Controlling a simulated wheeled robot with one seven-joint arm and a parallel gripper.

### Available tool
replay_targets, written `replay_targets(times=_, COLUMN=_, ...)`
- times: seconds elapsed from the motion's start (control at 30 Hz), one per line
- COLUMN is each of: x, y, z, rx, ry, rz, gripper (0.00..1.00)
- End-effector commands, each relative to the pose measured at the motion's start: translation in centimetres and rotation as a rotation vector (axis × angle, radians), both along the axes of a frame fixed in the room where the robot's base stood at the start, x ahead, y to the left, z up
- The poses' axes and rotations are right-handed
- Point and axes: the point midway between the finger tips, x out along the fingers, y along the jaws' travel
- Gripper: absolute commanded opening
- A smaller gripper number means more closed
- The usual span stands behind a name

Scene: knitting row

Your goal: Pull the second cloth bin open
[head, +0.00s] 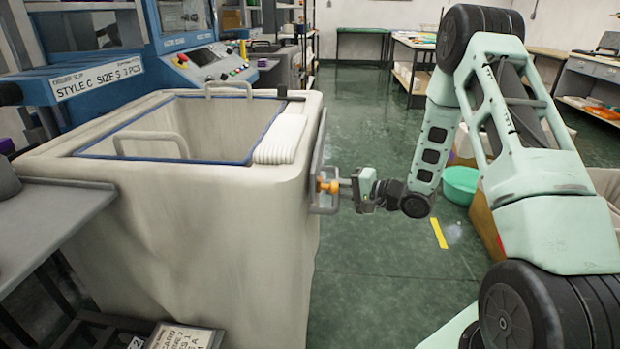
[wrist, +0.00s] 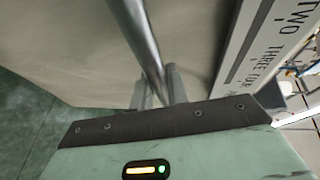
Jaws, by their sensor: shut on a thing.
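A large off-white cloth bin (head: 215,245) with an open top and a blue-edged rim fills the left and middle of the head view. A metal handle bar (wrist: 140,35) runs along its side; in the head view the handle (head: 318,160) is on the bin's right side. My gripper (head: 328,188) is at this handle, reaching in from the right. In the wrist view my gripper's fingers (wrist: 160,88) are closed around the bar, with the bin's pale cloth behind. The fingertips are partly hidden by the bar.
A grey table (head: 45,235) is at left, and a blue machine (head: 115,75) with a control panel stands behind the bin. A green tub (head: 460,185) and boxes are at right. Green floor (head: 375,260) is clear right of the bin.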

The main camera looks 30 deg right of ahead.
Motion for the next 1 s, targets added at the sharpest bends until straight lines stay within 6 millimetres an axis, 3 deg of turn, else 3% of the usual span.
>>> replay_targets(times=0.1, x=-1.3, y=-1.7, z=0.2, rx=0.0, ry=0.005, rz=-0.003, gripper=0.0)
replay_targets(times=0.3, x=-2.4, y=-3.3, z=0.0, rx=0.0, ry=0.002, rz=0.0, gripper=0.0)
replay_targets(times=0.8, x=-2.8, y=-3.8, z=-0.1, rx=-0.002, ry=0.001, rz=0.001, gripper=0.0)
replay_targets(times=0.83, x=-2.8, y=-3.8, z=-0.1, rx=-0.002, ry=0.001, rz=0.001, gripper=0.19)
replay_targets(times=0.9, x=-2.8, y=-3.8, z=-0.1, rx=-0.002, ry=0.001, rz=0.001, gripper=0.38)
replay_targets(times=1.0, x=-2.8, y=-3.8, z=-0.1, rx=-0.002, ry=0.001, rz=0.001, gripper=0.38)
